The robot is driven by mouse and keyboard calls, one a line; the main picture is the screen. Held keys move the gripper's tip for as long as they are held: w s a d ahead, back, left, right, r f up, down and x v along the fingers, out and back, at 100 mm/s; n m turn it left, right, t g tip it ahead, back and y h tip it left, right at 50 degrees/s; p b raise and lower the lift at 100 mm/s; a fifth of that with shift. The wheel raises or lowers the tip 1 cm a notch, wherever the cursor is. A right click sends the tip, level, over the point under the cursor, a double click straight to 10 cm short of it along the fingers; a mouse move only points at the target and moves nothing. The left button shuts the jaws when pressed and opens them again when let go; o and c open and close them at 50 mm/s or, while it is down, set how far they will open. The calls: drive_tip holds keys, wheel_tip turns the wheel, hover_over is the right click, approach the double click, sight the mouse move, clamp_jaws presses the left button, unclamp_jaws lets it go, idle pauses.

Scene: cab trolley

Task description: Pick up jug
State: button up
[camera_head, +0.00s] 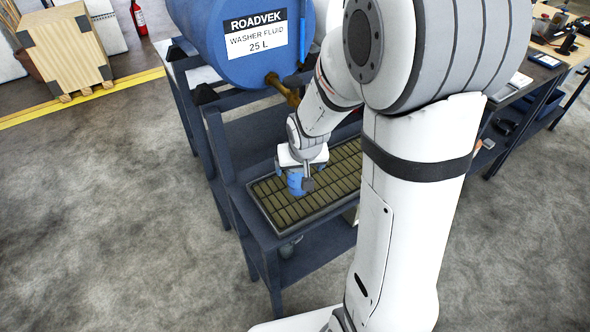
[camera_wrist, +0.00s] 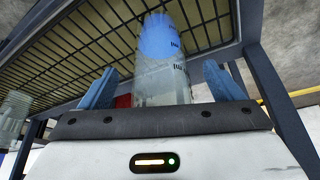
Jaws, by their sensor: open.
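The jug (camera_wrist: 163,65) is a clear cylinder with blue markings and a blue patch. In the wrist view it is between the two blue fingers of my gripper (camera_wrist: 162,82), with a gap visible on each side. Its far end is seen against the slatted grate (camera_wrist: 75,50). In the head view my gripper (camera_head: 302,184) is over the grate tray (camera_head: 276,224) of the dark blue trolley; the jug cannot be clearly told apart from the blue fingers there. My gripper is open. The jug's near end is hidden behind the gripper body in the wrist view.
A big blue washer fluid drum (camera_head: 235,40) with a brass tap (camera_head: 285,88) lies on the trolley behind my gripper. A clear vessel (camera_wrist: 12,118) shows at the left of the wrist view. A workbench (camera_head: 548,60) stands at the right.

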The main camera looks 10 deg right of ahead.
drive_tip(key=w, duration=0.1)
drive_tip(key=w+f, duration=0.1)
drive_tip(key=w, duration=0.1)
drive_tip(key=shift+d+f, duration=0.1)
drive_tip(key=shift+c, duration=0.4)
drive_tip(key=c, duration=1.1)
drive_tip(key=shift+c, duration=0.2)
